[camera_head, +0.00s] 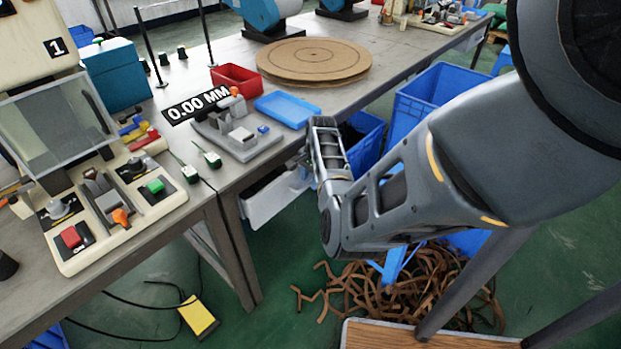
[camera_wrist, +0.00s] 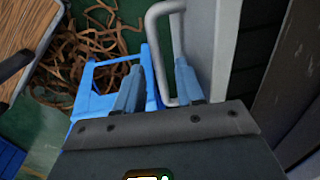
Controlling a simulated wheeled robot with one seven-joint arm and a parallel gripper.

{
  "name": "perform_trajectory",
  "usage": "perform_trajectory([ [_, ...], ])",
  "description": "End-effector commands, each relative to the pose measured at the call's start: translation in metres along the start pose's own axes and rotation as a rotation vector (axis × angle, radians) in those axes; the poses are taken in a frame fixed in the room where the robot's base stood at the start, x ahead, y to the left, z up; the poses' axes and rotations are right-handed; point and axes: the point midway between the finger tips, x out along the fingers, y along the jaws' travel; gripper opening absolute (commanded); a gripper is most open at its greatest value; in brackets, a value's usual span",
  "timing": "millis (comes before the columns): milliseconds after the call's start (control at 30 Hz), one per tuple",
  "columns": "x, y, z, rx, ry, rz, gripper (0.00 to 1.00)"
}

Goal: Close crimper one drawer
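The crimper drawer (camera_head: 272,205) is a white box under the workbench, standing out past the bench edge. In the wrist view its pale front (camera_wrist: 213,45) is at upper right, with a white bar handle (camera_wrist: 153,45) bent outward from it. My gripper (camera_head: 304,165) is beside the drawer's outer end, below the bench edge. In the wrist view my gripper (camera_wrist: 158,78) has its two blue-grey fingers apart, with the handle's lower part between them. I cannot tell whether a finger touches the handle. The drawer's inside is mostly hidden.
A crimping machine (camera_head: 238,135) and a blue tray (camera_head: 287,109) stand on the bench above the drawer. Blue crates (camera_head: 430,90) lie beyond my arm. A blue stool (camera_wrist: 105,80), brown strips (camera_head: 385,295) and a yellow pedal (camera_head: 199,316) are on the green floor.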

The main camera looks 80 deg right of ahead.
Motion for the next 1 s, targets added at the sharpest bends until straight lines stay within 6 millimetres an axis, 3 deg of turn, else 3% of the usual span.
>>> perform_trajectory([
  [267, -0.006, -0.001, 0.0, 0.0, 0.002, -0.002, 0.38],
  [700, -0.069, 0.0, 0.0, 0.0, 0.002, -0.001, 0.38],
  [1000, -0.078, 0.0, 0.0, 0.0, 0.0, 0.0, 0.38],
])
